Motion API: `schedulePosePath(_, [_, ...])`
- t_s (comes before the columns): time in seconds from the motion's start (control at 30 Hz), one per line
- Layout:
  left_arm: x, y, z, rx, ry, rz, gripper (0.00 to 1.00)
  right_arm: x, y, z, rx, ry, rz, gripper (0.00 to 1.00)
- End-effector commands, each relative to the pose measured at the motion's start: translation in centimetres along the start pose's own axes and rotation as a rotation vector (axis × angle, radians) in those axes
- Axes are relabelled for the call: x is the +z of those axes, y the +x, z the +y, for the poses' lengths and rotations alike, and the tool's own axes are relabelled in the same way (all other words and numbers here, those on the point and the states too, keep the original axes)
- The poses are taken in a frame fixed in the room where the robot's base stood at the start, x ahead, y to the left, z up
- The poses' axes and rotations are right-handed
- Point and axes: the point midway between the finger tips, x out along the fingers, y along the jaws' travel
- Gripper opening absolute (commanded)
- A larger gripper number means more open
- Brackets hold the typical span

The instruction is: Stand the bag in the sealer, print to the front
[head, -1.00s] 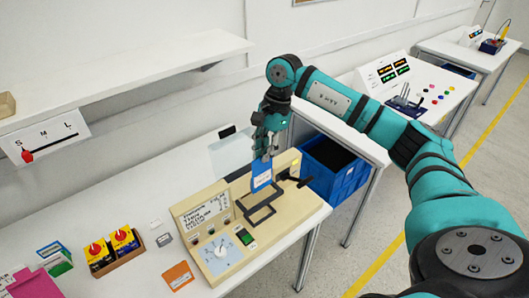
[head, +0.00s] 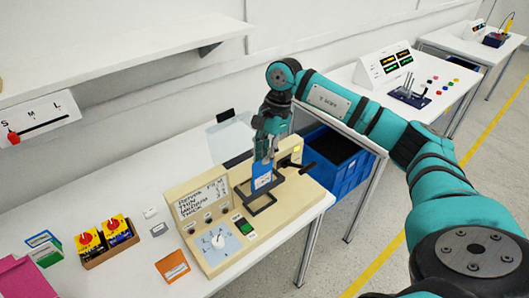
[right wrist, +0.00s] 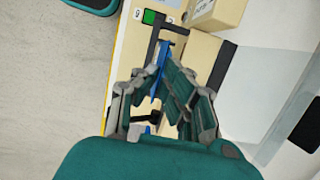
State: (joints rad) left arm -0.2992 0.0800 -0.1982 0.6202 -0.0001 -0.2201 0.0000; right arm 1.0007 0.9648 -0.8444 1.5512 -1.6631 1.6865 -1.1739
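The blue bag (head: 262,179) is upright at the sealer's black frame, with a pale printed patch on the face seen in the head view. Its lower end is at the frame; whether it rests on anything is unclear. My right gripper (head: 265,157) is above the sealer, its fingers closed around the top of the bag. In the right wrist view, the bag (right wrist: 163,57) shows as a thin blue strip between the fingers (right wrist: 160,72). The beige sealer (head: 222,257) has a dial, a green button and a handwritten panel. My left gripper is out of view.
A black lever (head: 325,175) sticks out at the sealer's right end. A blue crate (head: 345,182) stands beyond the table edge. A shelf (head: 120,55) overhangs the back.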

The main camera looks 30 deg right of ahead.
Motion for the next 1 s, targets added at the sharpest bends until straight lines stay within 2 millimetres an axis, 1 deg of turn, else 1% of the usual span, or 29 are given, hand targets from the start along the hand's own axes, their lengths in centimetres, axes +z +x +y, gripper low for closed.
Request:
schedulePosePath(0.03, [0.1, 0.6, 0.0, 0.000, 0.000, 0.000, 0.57, -0.2, 0.7, 0.0, 0.000, 0.000, 0.000, 0.00])
schedulePosePath(1.0, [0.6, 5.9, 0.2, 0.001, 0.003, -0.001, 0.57, -1.9, 7.1, 0.1, 0.000, 0.000, 0.000, 0.00])
